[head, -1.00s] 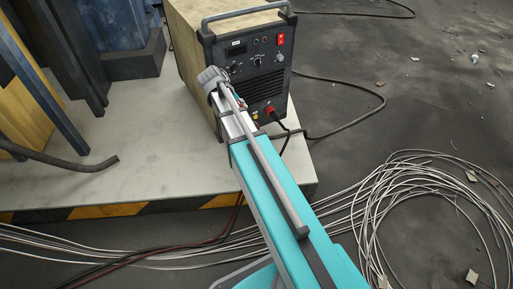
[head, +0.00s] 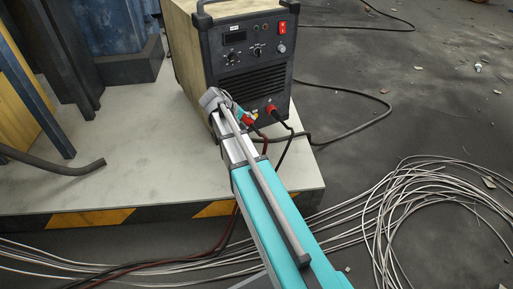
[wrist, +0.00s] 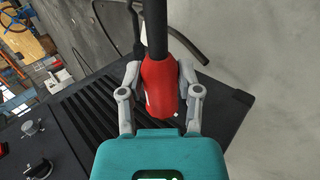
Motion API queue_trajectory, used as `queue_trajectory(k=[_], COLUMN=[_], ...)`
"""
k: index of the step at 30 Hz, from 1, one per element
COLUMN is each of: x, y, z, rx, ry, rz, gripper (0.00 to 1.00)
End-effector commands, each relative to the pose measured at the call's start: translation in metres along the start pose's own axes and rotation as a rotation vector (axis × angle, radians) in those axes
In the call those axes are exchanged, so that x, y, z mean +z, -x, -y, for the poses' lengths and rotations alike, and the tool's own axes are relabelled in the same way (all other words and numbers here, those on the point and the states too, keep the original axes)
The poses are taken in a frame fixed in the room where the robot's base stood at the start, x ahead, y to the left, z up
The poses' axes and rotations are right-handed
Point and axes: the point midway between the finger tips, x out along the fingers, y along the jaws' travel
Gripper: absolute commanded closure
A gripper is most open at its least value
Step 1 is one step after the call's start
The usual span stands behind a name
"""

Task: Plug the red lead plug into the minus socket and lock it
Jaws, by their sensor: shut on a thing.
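My gripper is shut on a red plug; the wrist view shows its fingers (wrist: 160,98) on both sides of the red plug body (wrist: 159,84), with a dark cable leaving its top. In the head view my gripper (head: 239,113) is low at the left of the front panel of the welding machine (head: 248,86), and a little of the held red plug (head: 249,120) shows. A second red plug (head: 270,109) with a black cable sits at the panel's lower right. The minus socket cannot be made out, and I cannot tell whether the held plug touches the panel.
The machine stands on a pale platform (head: 110,170) with a black and yellow striped edge. Knobs (wrist: 38,168) and vent slots show in the wrist view. A coil of pale wires (head: 430,215) lies on the floor at right. A bent pipe end (head: 75,168) juts in from the left.

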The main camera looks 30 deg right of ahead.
Motion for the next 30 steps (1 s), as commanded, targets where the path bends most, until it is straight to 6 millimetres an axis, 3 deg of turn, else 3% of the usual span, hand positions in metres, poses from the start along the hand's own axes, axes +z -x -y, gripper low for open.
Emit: queue_trajectory(k=[1, 18, 30], x=[-0.002, -0.015, -0.022], y=[-0.013, -0.085, -0.120], z=[0.009, 0.044, 0.061], rx=[0.012, 0.146, 0.223], ry=[-0.002, -0.022, -0.032], rz=[0.001, 0.007, 0.009], gripper=[1.00, 1.00, 1.00])
